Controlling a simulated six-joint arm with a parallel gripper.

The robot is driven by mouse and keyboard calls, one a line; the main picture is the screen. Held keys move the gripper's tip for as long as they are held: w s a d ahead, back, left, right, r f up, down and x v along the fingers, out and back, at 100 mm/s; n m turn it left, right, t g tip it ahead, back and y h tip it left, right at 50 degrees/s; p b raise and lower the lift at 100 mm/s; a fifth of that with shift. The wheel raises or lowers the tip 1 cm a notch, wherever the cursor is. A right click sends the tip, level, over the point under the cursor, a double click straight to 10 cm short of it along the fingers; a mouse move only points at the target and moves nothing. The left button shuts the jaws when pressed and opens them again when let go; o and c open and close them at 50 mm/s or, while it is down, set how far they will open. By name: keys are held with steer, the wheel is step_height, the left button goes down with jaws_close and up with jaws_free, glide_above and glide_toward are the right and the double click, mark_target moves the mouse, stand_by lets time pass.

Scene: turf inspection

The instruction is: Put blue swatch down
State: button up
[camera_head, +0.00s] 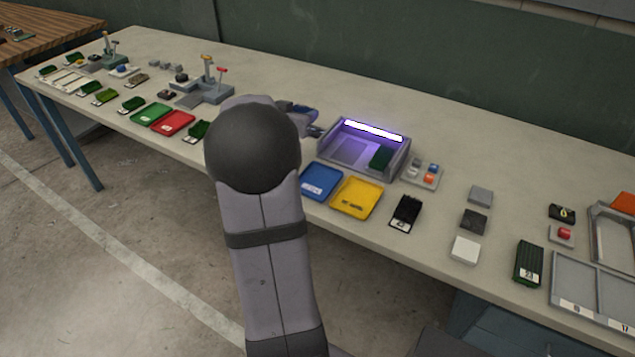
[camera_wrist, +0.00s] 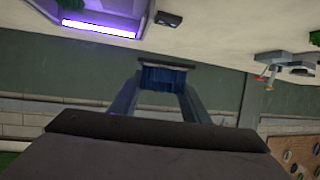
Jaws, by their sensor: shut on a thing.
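My gripper (camera_wrist: 163,92) is shut on the blue swatch (camera_wrist: 163,76), a blue pile piece with a grey edge, in the wrist view. The swatch is held between the two fingertips. In the head view my gripper (camera_head: 303,115) shows only in part behind my arm, just left of the lit purple inspection box (camera_head: 408,160); I cannot make out the swatch clearly there. A blue tray (camera_head: 322,182) lies in front of the box, with a yellow tray (camera_head: 357,198) to its right. A dark green swatch (camera_head: 381,157) stands inside the box at its right.
A button panel (camera_head: 422,173) stands right of the box. A black swatch (camera_head: 405,213) and several square blocks lie farther right. Green (camera_head: 151,114) and red (camera_head: 172,123) trays lie left of my arm. The back of the table (camera_head: 480,135) is clear.

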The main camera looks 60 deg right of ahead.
steer(key=s+a+f+m+g, duration=0.2)
steer(key=s+a+f+g, duration=0.15)
steer(key=s, duration=0.35)
steer(key=shift+t, duration=0.45)
steer(key=shift+s+d+f+b, duration=0.15)
steer(key=shift+f+b, duration=0.1)
steer(key=shift+f, duration=1.55)
steer(key=shift+w+d+f+b, duration=0.1)
steer(key=shift+f+b, duration=0.15)
steer(key=shift+f, duration=1.5)
steer(key=shift+s+d+f+b, duration=0.15)
steer(key=shift+f+b, duration=0.1)
steer(key=shift+f, duration=1.55)
steer(key=shift+f, duration=0.1)
steer(key=shift+f, duration=0.15)
steer(key=o, duration=0.8)
